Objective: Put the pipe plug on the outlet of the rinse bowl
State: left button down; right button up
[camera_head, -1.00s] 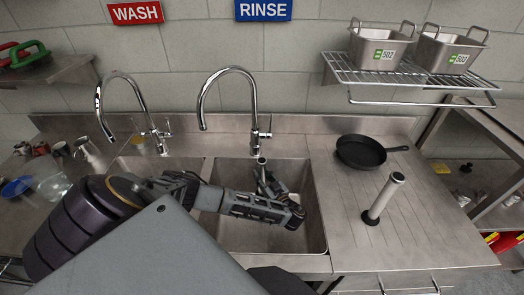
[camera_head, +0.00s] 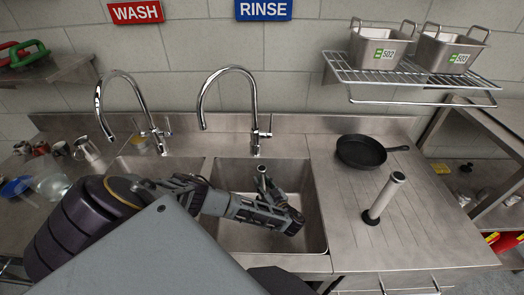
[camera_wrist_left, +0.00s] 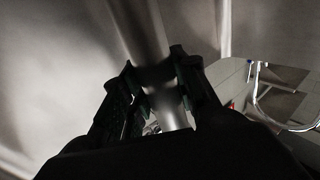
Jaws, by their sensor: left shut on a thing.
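My left gripper (camera_head: 264,187) is inside the rinse bowl (camera_head: 314,215), the right-hand sink under the RINSE sign. It is shut on the pipe plug (camera_head: 262,169), a grey metal tube whose top end shows above the fingers. In the left wrist view the tube (camera_wrist_left: 147,35) runs between the two fingers (camera_wrist_left: 158,88). The plug's lower end and the bowl's outlet are hidden behind my arm and gripper, so I cannot tell whether they touch. My right gripper is not in view.
A similar tube with a dark base (camera_head: 384,198) stands on the right drainboard (camera_head: 430,225), near a black frying pan (camera_head: 361,151). The rinse tap (camera_head: 254,110) arches behind the bowl. The wash bowl (camera_head: 140,168), cups and a glass bowl are at left.

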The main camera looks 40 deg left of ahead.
pick_arm(q)
jog(key=shift+f, duration=1.7)
jog(key=shift+f+b, duration=0.15)
jog(key=shift+b, duration=0.15)
jog(key=c, duration=1.1)
grip_release()
jog(key=v, duration=0.7)
jog(key=shift+d, duration=0.3)
